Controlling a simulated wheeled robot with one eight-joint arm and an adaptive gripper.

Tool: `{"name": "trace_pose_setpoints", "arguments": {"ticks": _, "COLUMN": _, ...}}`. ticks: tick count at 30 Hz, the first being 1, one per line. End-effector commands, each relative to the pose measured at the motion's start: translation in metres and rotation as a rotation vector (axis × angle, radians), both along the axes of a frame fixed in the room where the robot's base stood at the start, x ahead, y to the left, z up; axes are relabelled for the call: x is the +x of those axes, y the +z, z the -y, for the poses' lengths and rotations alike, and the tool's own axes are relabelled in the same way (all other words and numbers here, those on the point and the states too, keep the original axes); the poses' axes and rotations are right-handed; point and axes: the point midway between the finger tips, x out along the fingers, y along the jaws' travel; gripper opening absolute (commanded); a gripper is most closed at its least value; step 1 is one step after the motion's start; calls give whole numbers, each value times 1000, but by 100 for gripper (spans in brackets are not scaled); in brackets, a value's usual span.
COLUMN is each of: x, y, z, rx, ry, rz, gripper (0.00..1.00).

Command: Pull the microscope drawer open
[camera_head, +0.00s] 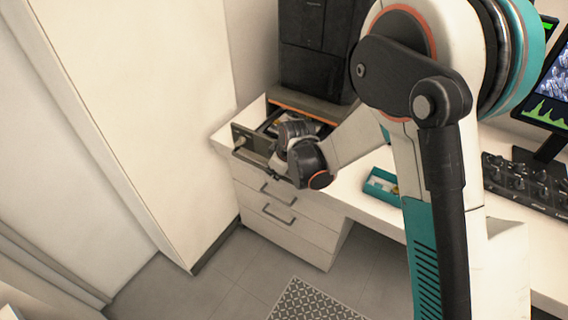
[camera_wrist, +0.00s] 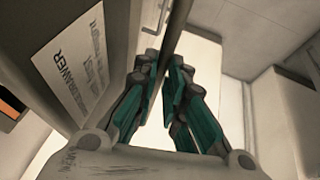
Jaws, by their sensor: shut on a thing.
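The microscope drawer (camera_head: 243,140) is a dark metal box at the base of the black microscope (camera_head: 318,48). It stands out from the base, and part of its open top shows. In the wrist view its front (camera_wrist: 122,32) fills the left side, with a white label (camera_wrist: 78,68) reading "DRAWER" in part. A dark bar handle (camera_wrist: 180,22) runs along the front. My gripper (camera_wrist: 168,62) has its teal-padded fingers closed around this handle. In the head view my gripper (camera_head: 279,164) is at the drawer front, and my wrist hides part of the drawer and handle.
The microscope stands on a white desk (camera_head: 348,190) with grey-handled drawers (camera_head: 278,212) below. A teal tray (camera_head: 381,186) lies to the right, with a control panel (camera_head: 520,180) and monitor (camera_head: 550,95) beyond. A tall white cabinet (camera_head: 150,110) is at left.

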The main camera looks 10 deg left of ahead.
Motion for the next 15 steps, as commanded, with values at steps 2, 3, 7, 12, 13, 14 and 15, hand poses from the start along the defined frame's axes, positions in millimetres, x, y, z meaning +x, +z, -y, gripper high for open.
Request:
{"name": "trace_pose_setpoints", "arguments": {"ticks": 2, "x": -17, "y": -1, "z": -7, "rx": 0, "ry": 3, "rz": -1, "gripper": 0}}
{"name": "trace_pose_setpoints", "arguments": {"ticks": 3, "x": -24, "y": -1, "z": -10, "rx": 0, "ry": 3, "rz": -1, "gripper": 0}}
{"name": "trace_pose_setpoints", "arguments": {"ticks": 7, "x": -41, "y": -1, "z": -16, "rx": -2, "ry": 3, "rz": 0, "gripper": 0}}
{"name": "trace_pose_setpoints", "arguments": {"ticks": 12, "x": -55, "y": 0, "z": -22, "rx": 0, "ry": 1, "rz": -1, "gripper": 0}}
{"name": "trace_pose_setpoints", "arguments": {"ticks": 13, "x": -57, "y": 0, "z": -23, "rx": 0, "ry": 1, "rz": -1, "gripper": 0}}
{"name": "trace_pose_setpoints", "arguments": {"ticks": 14, "x": -58, "y": 0, "z": -23, "rx": 0, "ry": 1, "rz": -1, "gripper": 0}}
{"name": "trace_pose_setpoints", "arguments": {"ticks": 15, "x": -59, "y": 0, "z": -24, "rx": 0, "ry": 0, "rz": -1, "gripper": 0}}
